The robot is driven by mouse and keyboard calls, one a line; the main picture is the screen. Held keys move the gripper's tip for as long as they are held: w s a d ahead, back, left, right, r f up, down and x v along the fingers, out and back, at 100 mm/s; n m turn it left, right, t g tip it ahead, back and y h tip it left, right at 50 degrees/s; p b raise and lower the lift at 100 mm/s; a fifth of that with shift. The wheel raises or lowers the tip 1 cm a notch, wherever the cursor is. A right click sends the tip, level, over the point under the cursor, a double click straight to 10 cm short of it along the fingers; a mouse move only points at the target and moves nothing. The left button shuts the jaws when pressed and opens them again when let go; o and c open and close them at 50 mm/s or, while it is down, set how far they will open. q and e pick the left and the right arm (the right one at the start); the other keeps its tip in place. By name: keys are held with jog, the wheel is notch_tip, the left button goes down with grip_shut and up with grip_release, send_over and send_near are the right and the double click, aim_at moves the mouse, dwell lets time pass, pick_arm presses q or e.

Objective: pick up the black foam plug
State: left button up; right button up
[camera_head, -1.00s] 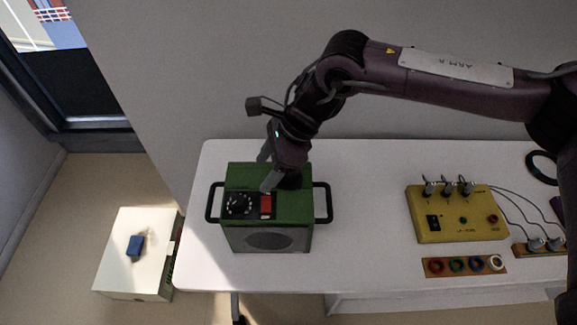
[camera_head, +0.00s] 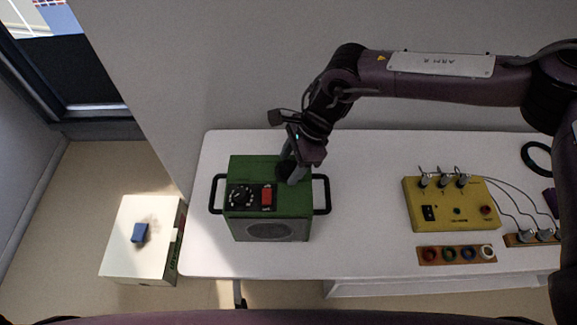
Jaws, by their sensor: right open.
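A green speaker box (camera_head: 270,228) with a black handle on each side stands on the white table. A black round piece, apparently the foam plug (camera_head: 283,171), shows at the right rear of its top. My right gripper (camera_head: 292,167) is over that spot, pointing down, with its grey fingers apart. One finger is behind the plug and one is at its right front, so the fingers seem to be around it. I cannot tell whether they touch it. The fingers hide part of the plug. My left gripper is not in view.
The box top also carries a black dial (camera_head: 240,196) and a red switch (camera_head: 267,197). A yellow box (camera_head: 445,222) with cables and a wooden strip of coloured rings (camera_head: 428,256) are at the right. A white carton (camera_head: 128,262) with a blue block (camera_head: 139,232) stands on the floor.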

jog(key=c, duration=1.1)
jog(key=shift+o, duration=0.2)
jog(key=shift+r, duration=0.1)
